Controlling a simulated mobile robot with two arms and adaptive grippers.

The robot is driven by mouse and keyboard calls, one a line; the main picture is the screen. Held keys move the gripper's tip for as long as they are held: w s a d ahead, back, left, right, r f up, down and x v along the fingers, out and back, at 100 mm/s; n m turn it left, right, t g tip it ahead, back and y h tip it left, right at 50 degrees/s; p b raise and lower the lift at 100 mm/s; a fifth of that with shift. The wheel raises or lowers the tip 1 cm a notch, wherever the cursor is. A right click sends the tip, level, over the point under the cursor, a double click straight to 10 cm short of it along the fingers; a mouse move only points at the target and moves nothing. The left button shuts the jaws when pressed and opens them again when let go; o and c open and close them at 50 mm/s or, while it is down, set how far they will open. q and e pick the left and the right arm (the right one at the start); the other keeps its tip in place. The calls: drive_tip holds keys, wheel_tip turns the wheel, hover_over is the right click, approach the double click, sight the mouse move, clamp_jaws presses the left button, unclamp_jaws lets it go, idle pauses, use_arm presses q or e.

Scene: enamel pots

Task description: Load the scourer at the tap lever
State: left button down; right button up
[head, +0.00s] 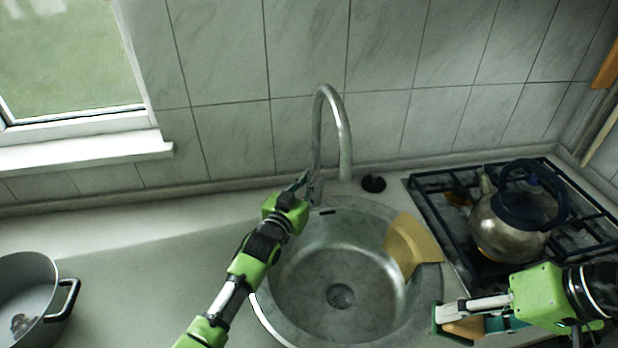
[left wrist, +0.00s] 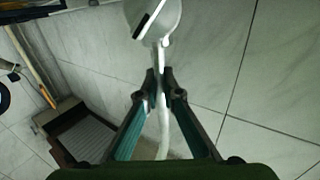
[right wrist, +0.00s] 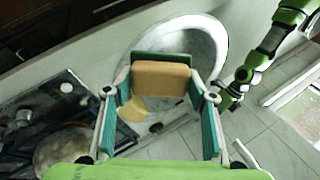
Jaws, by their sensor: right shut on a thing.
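The scourer is a tan-orange block (right wrist: 160,78), held across the fingertips of my right gripper (right wrist: 160,85). In the head view my right gripper (head: 460,318) is low at the right front of the sink, and the scourer (head: 466,328) is partly hidden by its fingers. The tap (head: 345,125) is a tall curved metal spout behind the sink. My left gripper (head: 304,184) is at the tap's base, on its left side. In the left wrist view its fingertips (left wrist: 162,82) are close together around the pale tap stem (left wrist: 164,135). The lever is hidden or not distinct there.
A round metal sink (head: 315,275) lies between the arms, with a yellow cloth-like piece (head: 412,243) over its right rim. A kettle (head: 505,225) stands on the hob (head: 428,205) at right. A pot (head: 45,290) is at far left.

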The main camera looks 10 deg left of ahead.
use_arm(q)
drive_tip(key=shift+s+f+t+b, duration=0.3)
drive_tip(key=shift+t+b, duration=0.1)
drive_tip(key=shift+b, duration=0.75)
use_arm(e)
drive_tip(key=shift+f, duration=1.15)
use_arm(q)
drive_tip(key=shift+s+r+b, duration=0.1)
drive_tip(key=shift+s+b, duration=0.05)
drive_tip(key=shift+b, duration=0.3)
use_arm(e)
drive_tip(key=shift+f, duration=0.4)
use_arm(q)
drive_tip(key=shift+r+t, duration=0.1)
drive_tip(key=shift+t, duration=0.2)
drive_tip(key=c, duration=2.2)
unclamp_jaws()
drive_tip(key=shift+a, duration=0.1)
